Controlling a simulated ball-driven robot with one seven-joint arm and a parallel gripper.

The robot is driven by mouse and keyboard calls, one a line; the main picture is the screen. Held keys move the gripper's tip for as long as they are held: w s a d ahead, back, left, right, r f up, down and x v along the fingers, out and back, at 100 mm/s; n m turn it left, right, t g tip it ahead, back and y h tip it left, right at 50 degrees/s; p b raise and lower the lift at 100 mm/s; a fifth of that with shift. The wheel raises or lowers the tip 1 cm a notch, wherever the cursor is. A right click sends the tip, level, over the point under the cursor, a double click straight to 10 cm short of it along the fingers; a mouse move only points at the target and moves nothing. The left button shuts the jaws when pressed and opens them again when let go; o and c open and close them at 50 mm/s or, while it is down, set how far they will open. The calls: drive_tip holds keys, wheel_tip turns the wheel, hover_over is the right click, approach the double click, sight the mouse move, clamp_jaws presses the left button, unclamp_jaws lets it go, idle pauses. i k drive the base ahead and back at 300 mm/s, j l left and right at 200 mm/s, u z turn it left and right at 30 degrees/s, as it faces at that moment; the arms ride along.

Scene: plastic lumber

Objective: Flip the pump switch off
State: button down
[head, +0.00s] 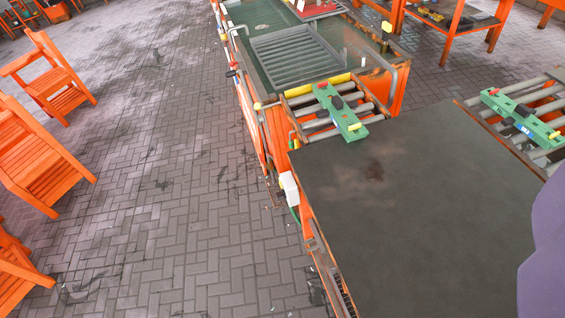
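No part is clearly readable as the pump switch. A green bar (339,112) with a black block and yellow and red ends lies across the rollers at the near end of the long bench. A similar green bar (520,118) lies on rollers at the right. A small white box (289,188) sits on the bench's left side, with a green cable below it. These parts are too small to tell if any is the switch, or its position. My gripper's fingers are not in view.
A dark flat tabletop (400,200) fills the near right. The orange bench with a grey grate (295,55) runs behind it. Orange slatted chairs (55,78) stand at the left. The paved floor (170,180) between chairs and bench is clear. A rounded purple shape covers the right edge.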

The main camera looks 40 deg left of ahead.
sight(281, 194)
drive_tip(key=i+j, duration=0.15)
drive_tip(key=j, duration=0.25)
drive_tip(key=i+j, duration=0.2)
drive_tip(key=j, duration=0.15)
drive_tip(key=i+j, duration=0.15)
drive_tip(key=j, duration=0.25)
drive_tip(key=i+j+z, duration=0.1)
drive_tip(key=j, duration=0.3)
drive_tip(key=i+j, duration=0.4)
drive_tip(key=j, duration=0.35)
drive_tip(key=i+j, duration=0.15)
drive_tip(key=j, duration=0.25)
drive_tip(key=i+j, duration=0.15)
drive_tip(key=j, duration=0.25)
drive_tip(key=i+z, duration=0.05)
